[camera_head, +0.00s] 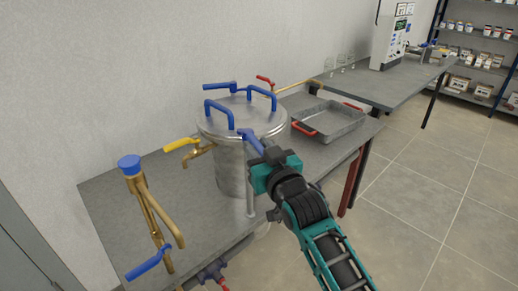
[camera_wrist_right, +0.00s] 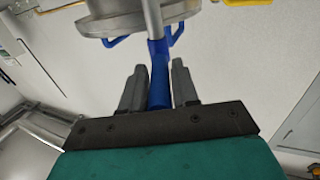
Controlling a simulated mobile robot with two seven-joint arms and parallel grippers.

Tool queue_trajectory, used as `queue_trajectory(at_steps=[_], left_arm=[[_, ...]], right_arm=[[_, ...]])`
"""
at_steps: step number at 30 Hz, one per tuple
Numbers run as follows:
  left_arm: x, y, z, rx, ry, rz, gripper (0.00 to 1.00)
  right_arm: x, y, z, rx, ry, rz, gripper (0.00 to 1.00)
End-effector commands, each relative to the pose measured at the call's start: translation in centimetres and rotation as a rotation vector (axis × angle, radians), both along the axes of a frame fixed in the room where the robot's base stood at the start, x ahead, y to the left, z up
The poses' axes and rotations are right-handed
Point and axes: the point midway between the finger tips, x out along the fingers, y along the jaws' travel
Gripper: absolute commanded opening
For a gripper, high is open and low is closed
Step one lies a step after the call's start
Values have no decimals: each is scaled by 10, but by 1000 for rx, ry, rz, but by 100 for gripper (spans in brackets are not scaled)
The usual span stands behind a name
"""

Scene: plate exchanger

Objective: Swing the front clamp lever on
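The front clamp lever (camera_head: 252,142) is blue and sits at the lid's front edge on the steel vessel (camera_head: 230,176), sloping down toward my right gripper. My right gripper (camera_head: 264,155) is at the lever's outer end. In the right wrist view the lever (camera_wrist_right: 159,82) lies between the two grey fingers of my right gripper (camera_wrist_right: 158,88), with narrow gaps on both sides, so the fingers look open around it. A thin metal rod (camera_wrist_right: 153,18) meets the lever's blue base. In the head view my gripper hides the lever's outer end. My left gripper is not in view.
Other blue handles (camera_head: 218,112) stand on the lid. A yellow-handled tap (camera_head: 182,144) and a brass pipe with a blue cap (camera_head: 130,165) are at left. A metal tray with red handles (camera_head: 330,120) lies right of the vessel on the grey table (camera_head: 105,215).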

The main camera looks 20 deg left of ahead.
Motion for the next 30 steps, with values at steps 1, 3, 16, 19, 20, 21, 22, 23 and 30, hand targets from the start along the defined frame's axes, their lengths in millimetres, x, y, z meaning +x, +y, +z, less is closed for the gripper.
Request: queue_trajectory(at_steps=[1,3,16,19,20,21,22,23,30], left_arm=[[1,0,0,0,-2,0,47],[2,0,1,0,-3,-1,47],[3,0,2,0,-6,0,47],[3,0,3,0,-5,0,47],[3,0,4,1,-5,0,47],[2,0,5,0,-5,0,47],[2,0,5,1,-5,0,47],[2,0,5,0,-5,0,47],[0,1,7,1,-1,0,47]], right_arm=[[0,0,0,1,-1,0,35],[0,0,0,1,-1,0,41],[-3,-4,0,0,0,-1,47],[-10,-11,-1,0,0,-1,47],[-13,-14,0,1,-1,-1,47],[-18,-18,0,0,0,-1,47],[-21,-21,0,-1,1,-1,47],[-25,-25,-1,-1,1,-1,47],[-57,-54,-1,-1,1,0,47]])
